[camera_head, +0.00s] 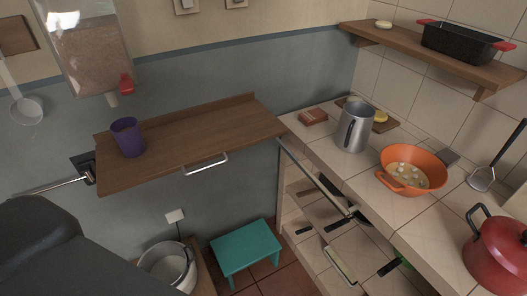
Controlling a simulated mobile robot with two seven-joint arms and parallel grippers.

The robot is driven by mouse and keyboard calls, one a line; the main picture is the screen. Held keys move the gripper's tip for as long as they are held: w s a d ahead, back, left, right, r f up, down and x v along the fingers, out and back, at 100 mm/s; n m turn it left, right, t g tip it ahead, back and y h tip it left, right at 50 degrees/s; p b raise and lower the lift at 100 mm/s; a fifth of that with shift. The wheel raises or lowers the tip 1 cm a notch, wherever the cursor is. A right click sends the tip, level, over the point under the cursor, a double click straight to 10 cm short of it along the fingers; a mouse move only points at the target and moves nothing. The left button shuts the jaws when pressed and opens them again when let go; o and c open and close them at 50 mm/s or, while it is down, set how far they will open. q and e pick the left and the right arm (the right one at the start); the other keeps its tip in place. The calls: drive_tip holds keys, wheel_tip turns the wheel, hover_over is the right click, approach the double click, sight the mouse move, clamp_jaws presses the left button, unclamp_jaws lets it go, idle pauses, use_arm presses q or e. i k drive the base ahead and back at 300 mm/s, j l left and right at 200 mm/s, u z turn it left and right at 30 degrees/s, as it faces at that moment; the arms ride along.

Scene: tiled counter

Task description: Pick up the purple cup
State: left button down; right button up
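The purple cup (128,137) stands upright near the left end of a brown wooden wall shelf (195,145). Its open rim faces up, and nothing touches its sides. A dark grey part, which looks like one of my arm links, fills the lower left corner, below and left of the shelf and apart from the cup. Neither of my grippers can be made out in this view.
A metal handle (205,163) sits on the shelf's front edge. Right of it, the tiled counter (318,146) holds a metal jug (355,127), an orange colander (412,170) and a red pot (497,252). A teal stool (246,248) stands below. The shelf right of the cup is clear.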

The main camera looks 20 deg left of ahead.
sight(130, 138)
drive_tip(key=u, duration=1.7)
